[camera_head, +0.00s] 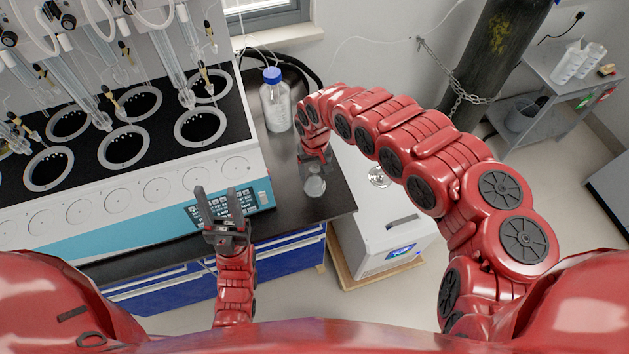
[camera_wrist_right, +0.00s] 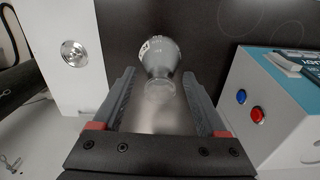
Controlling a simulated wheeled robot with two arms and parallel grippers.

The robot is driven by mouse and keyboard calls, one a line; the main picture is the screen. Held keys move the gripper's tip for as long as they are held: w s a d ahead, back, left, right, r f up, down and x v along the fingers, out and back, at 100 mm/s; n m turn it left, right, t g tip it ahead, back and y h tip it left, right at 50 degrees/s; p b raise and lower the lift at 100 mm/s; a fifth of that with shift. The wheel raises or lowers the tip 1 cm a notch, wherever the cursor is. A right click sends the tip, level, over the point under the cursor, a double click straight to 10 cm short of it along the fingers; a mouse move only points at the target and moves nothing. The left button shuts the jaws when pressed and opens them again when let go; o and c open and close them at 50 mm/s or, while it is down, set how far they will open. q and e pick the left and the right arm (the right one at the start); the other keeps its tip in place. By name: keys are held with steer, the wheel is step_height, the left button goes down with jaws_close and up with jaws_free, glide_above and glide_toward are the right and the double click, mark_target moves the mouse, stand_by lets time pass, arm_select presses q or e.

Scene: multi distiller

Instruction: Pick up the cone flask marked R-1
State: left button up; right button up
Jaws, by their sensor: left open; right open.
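The cone flask (camera_head: 315,187) is clear glass and stands on the black bench top near its right front corner. In the right wrist view the flask (camera_wrist_right: 160,66) shows a small white mark on its side, too small to read. My right gripper (camera_wrist_right: 158,95) is open, with its two fingers on either side of the flask's narrow end and visible gaps to both. In the head view my right gripper (camera_head: 314,163) is right at the flask and partly hides it. My left gripper (camera_head: 222,196) is open and empty, in front of the distiller's control panel.
The multi distiller (camera_head: 140,218) fills the bench on the left, with red and blue buttons (camera_wrist_right: 250,105) close to the right gripper. A blue-capped bottle (camera_head: 275,105) stands behind the flask. A white box-shaped unit (camera_head: 385,225) stands beside the bench's right edge.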

jaws_close()
stand_by(1.3)
